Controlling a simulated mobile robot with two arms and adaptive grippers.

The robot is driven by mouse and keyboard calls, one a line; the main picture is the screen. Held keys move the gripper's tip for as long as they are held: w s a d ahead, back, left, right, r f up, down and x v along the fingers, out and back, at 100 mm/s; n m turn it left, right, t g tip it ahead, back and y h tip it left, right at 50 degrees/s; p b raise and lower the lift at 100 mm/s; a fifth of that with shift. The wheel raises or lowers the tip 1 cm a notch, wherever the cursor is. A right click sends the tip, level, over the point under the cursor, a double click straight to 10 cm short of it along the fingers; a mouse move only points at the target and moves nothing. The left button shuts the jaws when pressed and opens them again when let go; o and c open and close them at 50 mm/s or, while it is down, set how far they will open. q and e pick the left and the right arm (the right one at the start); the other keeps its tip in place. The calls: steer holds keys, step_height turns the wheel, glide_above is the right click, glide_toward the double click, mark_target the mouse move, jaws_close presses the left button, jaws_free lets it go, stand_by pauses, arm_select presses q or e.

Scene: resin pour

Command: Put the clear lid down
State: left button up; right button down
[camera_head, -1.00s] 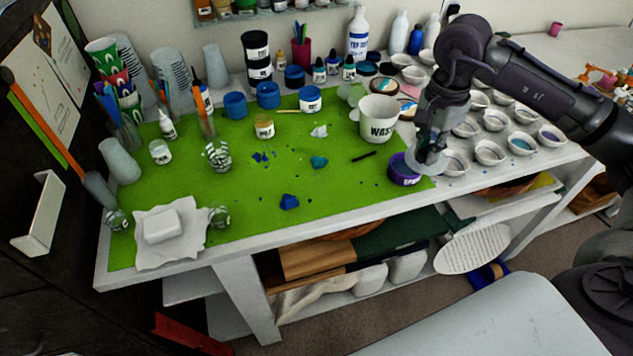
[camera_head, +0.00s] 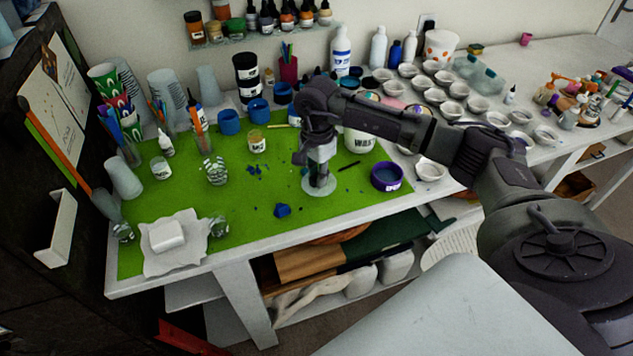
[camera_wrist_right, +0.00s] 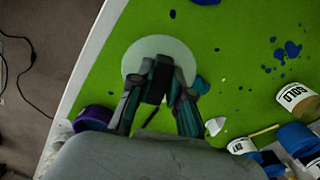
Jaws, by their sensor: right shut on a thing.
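The clear lid (camera_head: 319,186) is a pale round disc, held low over the green mat (camera_head: 250,215) in the middle of the table. My right gripper (camera_head: 319,172) is shut on the lid and points down. In the right wrist view the lid (camera_wrist_right: 158,58) shows as a pale circle beyond the gripper's fingers (camera_wrist_right: 158,88). I cannot tell whether the lid touches the mat. The purple jar (camera_head: 387,178) stands open to the right, on the mat's edge. My left gripper is not in view.
The waste cup (camera_head: 360,141) stands behind, partly hidden by my right arm. A glass (camera_head: 214,172) and a gold jar (camera_head: 257,142) stand to the left. The mat's front middle is mostly clear.

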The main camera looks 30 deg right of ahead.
steer(key=shift+w+f, duration=0.1)
steer(key=shift+f, duration=0.2)
step_height(320, 180, down, 2)
steer(key=shift+f+p, duration=0.25)
steer(key=shift+p, duration=0.5)
steer(key=shift+f, duration=0.65)
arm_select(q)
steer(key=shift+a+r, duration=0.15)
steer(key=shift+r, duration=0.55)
arm_select(e)
steer(key=c, duration=1.1)
jaws_free()
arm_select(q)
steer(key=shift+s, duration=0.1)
